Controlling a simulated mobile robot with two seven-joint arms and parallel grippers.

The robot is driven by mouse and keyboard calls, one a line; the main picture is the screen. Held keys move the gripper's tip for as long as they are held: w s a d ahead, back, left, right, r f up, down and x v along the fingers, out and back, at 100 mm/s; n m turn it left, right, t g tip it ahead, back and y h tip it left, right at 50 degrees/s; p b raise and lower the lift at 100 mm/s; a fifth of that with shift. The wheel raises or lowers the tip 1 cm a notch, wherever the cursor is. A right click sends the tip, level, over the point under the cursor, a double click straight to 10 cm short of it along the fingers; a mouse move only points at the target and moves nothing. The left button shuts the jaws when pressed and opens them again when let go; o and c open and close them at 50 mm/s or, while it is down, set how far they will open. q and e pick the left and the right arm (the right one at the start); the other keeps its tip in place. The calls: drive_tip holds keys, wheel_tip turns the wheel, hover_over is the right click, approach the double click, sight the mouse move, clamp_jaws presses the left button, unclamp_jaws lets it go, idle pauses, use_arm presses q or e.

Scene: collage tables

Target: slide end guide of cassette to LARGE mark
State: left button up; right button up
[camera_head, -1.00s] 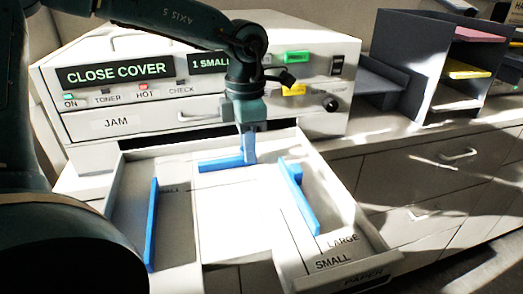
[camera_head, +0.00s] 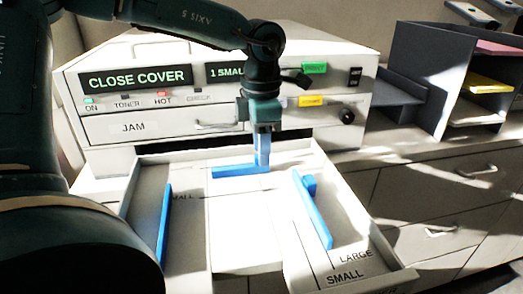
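The open cassette (camera_head: 345,188) is a pale tray pulled out of the front of a white printer. The blue end guide (camera_head: 236,171) is a low bar lying across its far part. My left gripper (camera_head: 263,164) points down, with its fingertips at the right end of the end guide. The fingers overlap in this view, so I cannot tell whether they are open or hold the guide. LARGE (camera_head: 356,255) and SMALL (camera_head: 345,276) labels with lines show near the cassette's front right. Another SMALL label at the left is partly hidden. My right gripper is out of view.
Blue side guides stand at the cassette's left (camera_head: 164,225) and right (camera_head: 313,211). The printer (camera_head: 335,103) rises behind, its display reading CLOSE COVER. A dark shelf organizer (camera_head: 432,70) stands at the right on the drawer counter (camera_head: 405,158). My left arm blocks the left side.

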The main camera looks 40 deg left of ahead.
use_arm(q)
wheel_tip(320, 180, up, 12)
idle(0.3)
drive_tip(key=shift+f, duration=0.1)
drive_tip(key=shift+c, duration=0.5)
